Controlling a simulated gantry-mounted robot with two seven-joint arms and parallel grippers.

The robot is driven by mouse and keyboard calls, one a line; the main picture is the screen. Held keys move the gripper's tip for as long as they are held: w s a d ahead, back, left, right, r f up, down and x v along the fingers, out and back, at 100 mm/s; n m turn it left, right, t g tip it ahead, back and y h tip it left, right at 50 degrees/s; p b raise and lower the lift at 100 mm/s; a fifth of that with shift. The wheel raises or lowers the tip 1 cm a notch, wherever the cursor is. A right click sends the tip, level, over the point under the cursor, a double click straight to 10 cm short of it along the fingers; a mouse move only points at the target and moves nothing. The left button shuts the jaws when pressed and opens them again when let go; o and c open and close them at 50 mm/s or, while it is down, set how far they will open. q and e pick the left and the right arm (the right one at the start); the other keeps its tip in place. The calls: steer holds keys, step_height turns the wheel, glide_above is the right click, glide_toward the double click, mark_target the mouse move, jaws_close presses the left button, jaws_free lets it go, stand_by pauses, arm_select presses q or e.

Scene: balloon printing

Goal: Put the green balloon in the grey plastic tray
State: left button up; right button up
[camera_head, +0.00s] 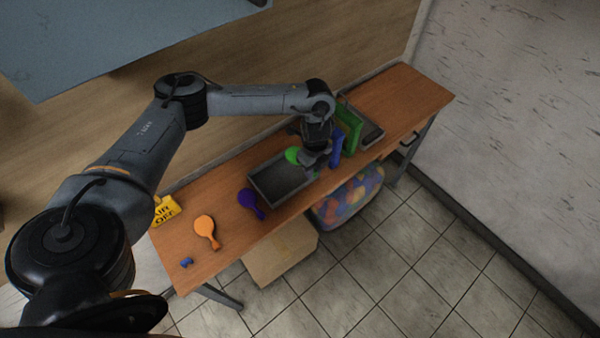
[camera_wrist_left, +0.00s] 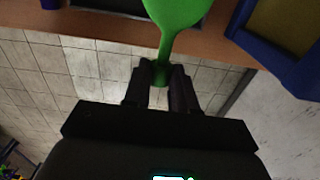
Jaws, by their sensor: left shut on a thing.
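The green balloon (camera_head: 292,155) is held over the back right part of the grey plastic tray (camera_head: 274,184) on the wooden table. My left gripper (camera_head: 312,161) is shut on the balloon's neck. In the left wrist view, my left gripper's fingers (camera_wrist_left: 161,78) pinch the narrow end of the green balloon (camera_wrist_left: 178,14), whose wide part points away from the gripper. The tray's right end is partly hidden by the gripper. My right gripper is not in view.
A purple balloon (camera_head: 248,199) lies by the tray's left end, and an orange balloon (camera_head: 206,229) lies further left. Blue (camera_head: 336,148) and green (camera_head: 349,128) frames stand right of the tray, before a second grey tray (camera_head: 372,134). A yellow sign (camera_head: 166,210) stands at the left.

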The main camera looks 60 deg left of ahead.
arm_select(q)
steer(key=a+f, duration=0.1)
steer(key=s+a+f, duration=0.1)
steer(key=a, duration=0.1)
steer(key=a+f, duration=0.1)
steer(key=a, duration=0.1)
steer(key=shift+s, duration=0.2)
steer(key=shift+a+f+p, duration=0.1)
steer(key=shift+f+p, duration=0.2)
steer(key=shift+f, duration=1.75)
steer(key=shift+f, duration=0.4)
steer(key=shift+f, duration=0.25)
steer(key=o, duration=0.9)
steer(key=shift+r, duration=0.1)
